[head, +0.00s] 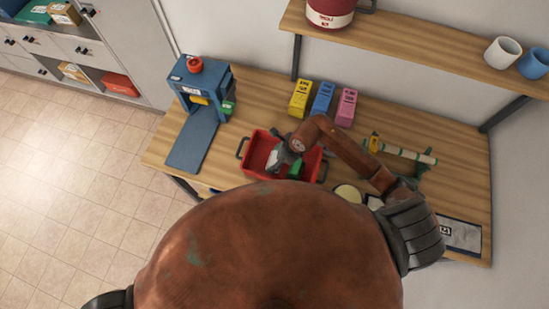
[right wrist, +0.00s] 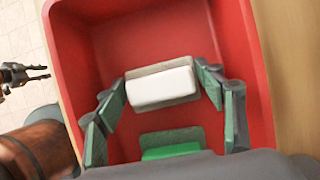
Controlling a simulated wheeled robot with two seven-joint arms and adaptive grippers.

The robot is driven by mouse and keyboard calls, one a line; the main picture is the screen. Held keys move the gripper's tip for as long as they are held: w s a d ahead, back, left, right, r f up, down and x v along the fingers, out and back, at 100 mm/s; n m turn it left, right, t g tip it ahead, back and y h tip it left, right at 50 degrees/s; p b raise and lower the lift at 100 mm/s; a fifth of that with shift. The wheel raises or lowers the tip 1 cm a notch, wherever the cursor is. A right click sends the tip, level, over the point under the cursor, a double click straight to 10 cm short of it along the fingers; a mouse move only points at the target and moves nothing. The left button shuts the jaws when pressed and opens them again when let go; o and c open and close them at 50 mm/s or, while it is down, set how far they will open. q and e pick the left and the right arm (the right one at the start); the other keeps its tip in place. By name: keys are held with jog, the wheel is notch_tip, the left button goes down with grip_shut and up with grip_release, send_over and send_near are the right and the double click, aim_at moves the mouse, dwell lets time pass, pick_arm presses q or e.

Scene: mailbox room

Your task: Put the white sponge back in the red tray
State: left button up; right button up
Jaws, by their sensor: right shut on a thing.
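The red tray (head: 252,158) stands on the wooden table; its red wall and floor fill much of the right wrist view (right wrist: 85,45). My right gripper (head: 283,160) is down inside the tray. In the right wrist view, its two green-padded fingers (right wrist: 162,92) are closed on the ends of the white sponge (right wrist: 162,87). The sponge is within the tray walls; I cannot tell whether it touches the floor. A green block (right wrist: 172,151) lies in the tray below it in the picture. My left gripper (right wrist: 24,76) is open and empty, outside the tray.
A blue press-like device (head: 200,85) stands left of the tray. Yellow (head: 300,98), blue (head: 323,98) and pink (head: 346,107) boxes stand behind it. A shelf (head: 420,50) with two mugs hangs above. A striped rod (head: 404,152) lies on a green holder at right.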

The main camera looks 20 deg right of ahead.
jog(key=o, duration=1)
jog(key=shift+r, duration=0.1)
jog(key=b+v, duration=0.1)
jog(key=v, duration=1.1)
